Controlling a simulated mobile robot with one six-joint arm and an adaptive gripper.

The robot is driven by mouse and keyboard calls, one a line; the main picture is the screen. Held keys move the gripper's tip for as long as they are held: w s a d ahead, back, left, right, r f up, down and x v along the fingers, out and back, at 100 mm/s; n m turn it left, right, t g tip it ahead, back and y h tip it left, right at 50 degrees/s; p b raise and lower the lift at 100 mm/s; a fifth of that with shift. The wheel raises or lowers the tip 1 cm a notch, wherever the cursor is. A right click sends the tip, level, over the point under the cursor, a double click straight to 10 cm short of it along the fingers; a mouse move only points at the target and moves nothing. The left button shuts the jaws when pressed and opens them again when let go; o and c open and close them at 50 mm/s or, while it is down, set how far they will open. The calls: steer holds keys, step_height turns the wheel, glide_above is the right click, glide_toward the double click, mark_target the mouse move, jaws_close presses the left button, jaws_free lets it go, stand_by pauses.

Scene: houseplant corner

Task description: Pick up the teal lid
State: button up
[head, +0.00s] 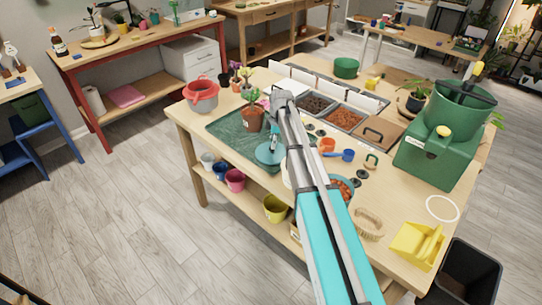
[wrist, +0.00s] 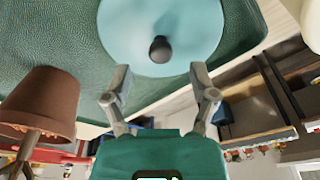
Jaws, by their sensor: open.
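The teal lid (head: 266,157) lies at the front edge of the dark green mat (head: 229,124) on the workbench. In the wrist view the lid (wrist: 128,35) is a round disc with a dark knob (wrist: 161,50) in its middle. My gripper (wrist: 159,73) is open and empty, with its two fingers apart, pointing at the lid. The fingertips overlap the lid's near edge in the picture, and the knob appears just beyond the gap between them. I cannot tell whether they touch the lid. In the head view my gripper (head: 275,139) is above the lid, partly hidden by my arm.
Blue scoop (head: 347,155), orange cup (head: 327,145) and soil bins (head: 343,117) lie to the right.

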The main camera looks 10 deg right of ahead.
steer(key=shift+a+f+b, duration=0.15)
steer(key=shift+f+b, duration=0.7)
steer(key=shift+f, duration=0.15)
steer(key=shift+a+f+b, duration=0.1)
steer(key=shift+f+b, duration=0.7)
steer(key=shift+f, duration=0.2)
jaws_close()
steer(key=shift+r, duration=0.2)
step_height(320, 180, up, 2)
steer(key=shift+r+p, duration=0.1)
steer(key=shift+p, duration=1.1)
steer(key=s+r+p, duration=0.3)
steer(key=s, duration=0.1)
steer(key=s+r+p, duration=0.4)
steer(key=s, duration=0.1)
steer(key=s+r+p, duration=0.3)
steer(key=s, duration=0.2)
steer(key=shift+d+r+p, duration=0.25)
steer(key=shift+d+p, duration=0.05)
steer(key=shift+d, duration=0.1)
steer(key=shift+a, duration=0.15)
